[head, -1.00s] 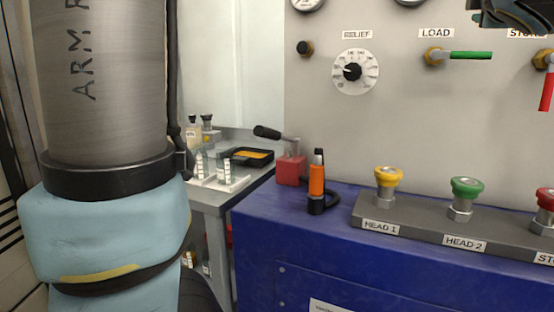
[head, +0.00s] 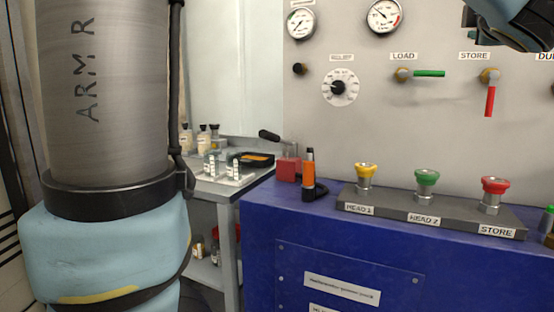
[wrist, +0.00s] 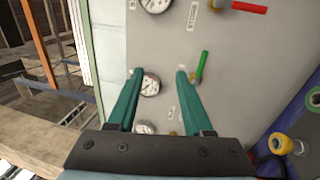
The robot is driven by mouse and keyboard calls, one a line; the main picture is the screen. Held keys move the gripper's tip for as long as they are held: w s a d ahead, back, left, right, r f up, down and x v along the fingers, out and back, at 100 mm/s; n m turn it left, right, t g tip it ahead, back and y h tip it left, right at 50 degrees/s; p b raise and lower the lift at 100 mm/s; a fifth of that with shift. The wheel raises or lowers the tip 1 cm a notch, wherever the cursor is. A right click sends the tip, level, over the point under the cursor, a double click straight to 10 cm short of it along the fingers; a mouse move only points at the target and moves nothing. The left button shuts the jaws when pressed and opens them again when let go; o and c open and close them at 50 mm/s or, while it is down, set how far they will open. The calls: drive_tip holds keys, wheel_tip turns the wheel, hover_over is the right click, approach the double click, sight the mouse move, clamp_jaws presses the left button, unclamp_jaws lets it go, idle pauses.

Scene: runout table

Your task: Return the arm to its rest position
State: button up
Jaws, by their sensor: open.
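My gripper (wrist: 160,72) is open in the wrist view, its two teal fingers apart with nothing between them. The grey panel (wrist: 225,110) with gauges lies beyond the fingers. The right fingertip appears close beside the green LOAD lever (wrist: 201,66); I cannot tell whether they touch. In the head view, a dark blue part of my arm (head: 520,25) shows at the top right corner, in front of the panel. The fingers cannot be made out there.
The LOAD lever (head: 429,73) points right and the red STORE lever (head: 490,101) hangs down. Yellow (head: 366,170), green (head: 427,178) and red (head: 494,185) knobs stand on the blue cabinet (head: 260,225). An orange-handled tool (head: 309,168) stands left of them. A side bench (head: 228,184) holds bottles.

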drive_tip(key=w+a+f+m+g, duration=0.2)
drive_tip(key=w+a+f+m, duration=0.15)
drive_tip(key=w+f, duration=0.3)
drive_tip(key=w+a+f+m+g, duration=0.25)
drive_tip(key=w+f+m, duration=0.2)
drive_tip(key=f, duration=0.25)
drive_tip(key=w+a+f+m+g+y, duration=0.3)
drive_tip(key=a+f, duration=0.7)
drive_tip(key=f, duration=0.3)
drive_tip(key=s+a+f+m+g+y, duration=0.2)
drive_tip(key=s+a+f+g+y, duration=0.3)
drive_tip(key=a+f, duration=0.55)
drive_tip(key=s+a+f+m+g, duration=0.1)
drive_tip(key=s+a+f+g, duration=0.2)
drive_tip(key=s+a+f, duration=0.75)
drive_tip(key=w+a+f+g+b, duration=0.15)
drive_tip(key=a+f+b, duration=0.25)
drive_tip(key=f+b, duration=0.55)
wheel_tip(320, 180, up, 22)
drive_tip(key=p, duration=2)
drive_tip(key=shift+w+a+m+p, duration=0.15)
drive_tip(key=shift+m+p, duration=0.15)
drive_tip(key=shift+p, duration=0.1)
